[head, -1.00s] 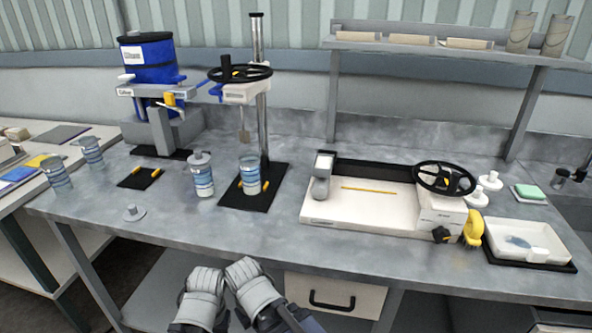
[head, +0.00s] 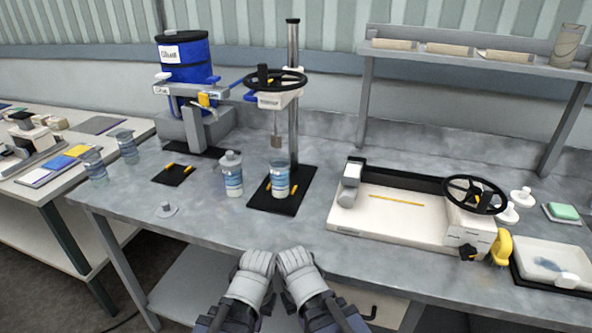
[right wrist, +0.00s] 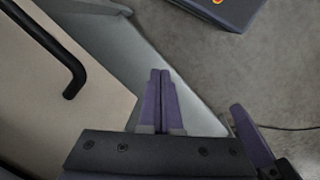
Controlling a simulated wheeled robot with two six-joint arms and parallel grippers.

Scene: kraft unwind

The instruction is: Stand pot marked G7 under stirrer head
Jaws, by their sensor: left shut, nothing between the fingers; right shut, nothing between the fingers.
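The stirrer head (head: 277,99), with a black handwheel, sits on an upright steel post. Its paddle (head: 277,142) hangs above a blue-banded pot (head: 279,180) standing upright on the black base plate (head: 301,190). A capped blue-banded bottle or pot (head: 232,176) stands just left of that plate. Two more pots stand at the bench's left end, a nearer one (head: 94,168) and a farther one (head: 127,148). I cannot read G7 on any. My left gripper (head: 262,254) and right gripper (head: 293,253) are side by side at the bench's front edge, both shut and empty, away from the pots. The right fingers (right wrist: 160,74) meet in the right wrist view.
A blue drum (head: 184,65) on a stand is behind left, with a black mat (head: 173,175) before it. A small round lid (head: 166,210) lies near the front edge. A white coating machine (head: 400,215) fills the right side. The bench front between is clear.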

